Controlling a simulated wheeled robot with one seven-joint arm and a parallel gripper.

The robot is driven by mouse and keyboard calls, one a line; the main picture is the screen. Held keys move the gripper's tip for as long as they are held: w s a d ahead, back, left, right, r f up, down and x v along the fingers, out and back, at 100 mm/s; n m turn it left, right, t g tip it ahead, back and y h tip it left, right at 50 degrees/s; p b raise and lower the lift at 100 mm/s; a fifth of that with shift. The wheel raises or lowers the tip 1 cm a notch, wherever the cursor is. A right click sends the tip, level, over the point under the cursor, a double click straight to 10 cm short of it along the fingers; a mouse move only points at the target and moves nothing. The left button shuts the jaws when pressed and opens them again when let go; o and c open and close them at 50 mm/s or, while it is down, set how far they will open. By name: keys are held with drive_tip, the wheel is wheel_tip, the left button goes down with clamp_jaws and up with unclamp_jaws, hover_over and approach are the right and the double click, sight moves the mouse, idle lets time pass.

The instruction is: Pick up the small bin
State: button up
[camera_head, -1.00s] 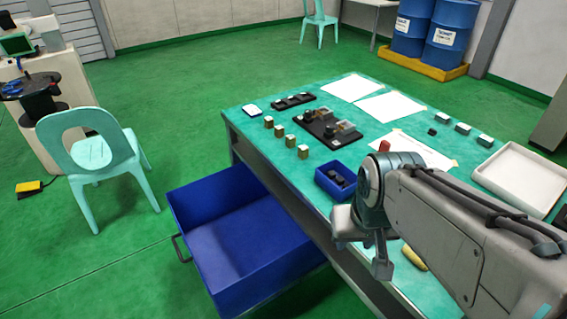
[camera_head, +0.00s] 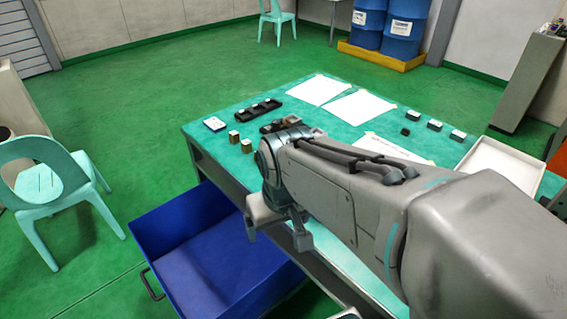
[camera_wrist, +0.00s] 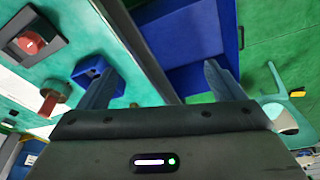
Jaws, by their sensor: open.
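The small bin (camera_wrist: 92,65) is a little blue box on the green tabletop, left of centre in the wrist view. The left finger overlaps part of it there, and its contents are hard to make out. In the head view my arm hides it. My gripper (camera_head: 276,229) is open at the near left edge of the table, over the large blue drawer. In the wrist view my gripper (camera_wrist: 158,85) has its fingers spread apart with nothing between them. The small bin lies outside the gap, beyond the left finger.
The large blue drawer (camera_head: 215,255) stands pulled out beside the table (camera_head: 345,128). Small blocks (camera_head: 233,136), a black tray (camera_head: 257,109), paper sheets (camera_head: 357,107) and a white tray (camera_head: 500,165) are on the table. A teal chair (camera_head: 45,182) stands left.

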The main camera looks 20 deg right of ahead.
drive_tip(key=shift+o, duration=0.6)
drive_tip(key=w+d+n+g+p, duration=0.1)
drive_tip(key=w+d, duration=0.6)
drive_tip(key=w, duration=0.1)
drive_tip(key=shift+w+d+r+n+g+h+p, duration=0.3)
drive_tip(key=shift+w+h, duration=0.05)
drive_tip(key=shift+h, duration=0.05)
drive_tip(key=w+d+f+n+g+y+p, duration=0.1)
drive_tip(key=w+d+f, duration=0.15)
drive_tip(key=d, duration=0.35)
drive_tip(key=w+d+f+n+p, duration=0.1)
drive_tip(key=w+d+f, duration=0.1)
drive_tip(key=w+d, duration=0.3)
drive_tip(key=f, duration=0.4)
drive_tip(key=d+f, duration=0.1)
drive_tip(key=f, duration=0.3)
drive_tip(key=s+f, duration=0.1)
drive_tip(key=f, duration=0.4)
drive_tip(key=shift+s+d+f, duration=0.1)
drive_tip(key=shift+d, duration=0.15)
drive_tip(key=c, duration=0.9)
